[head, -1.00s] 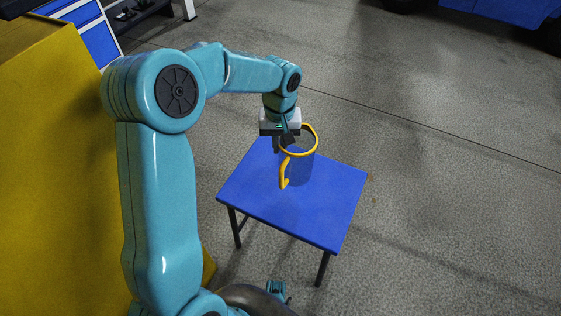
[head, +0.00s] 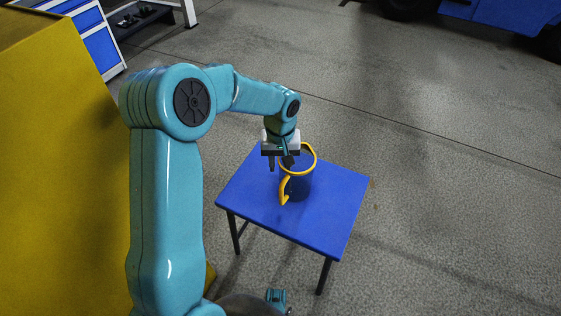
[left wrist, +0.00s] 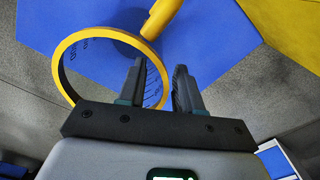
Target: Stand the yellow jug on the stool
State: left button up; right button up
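The lower part of the wall between the fingers is hidden. My right gripper is not in view.
A large yellow block (head: 55,150) stands at the left, with blue-drawered cabinets (head: 100,47) behind it. A blue vehicle (head: 510,15) with dark wheels is at the top right. The grey floor (head: 450,200) right of the stool is clear.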

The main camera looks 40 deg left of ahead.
pick_arm(q)
jog(key=shift+r, duration=0.3)
notch_tip(320, 180, up, 12)
jog(key=p, duration=0.4)
jog(key=shift+f, duration=0.15)
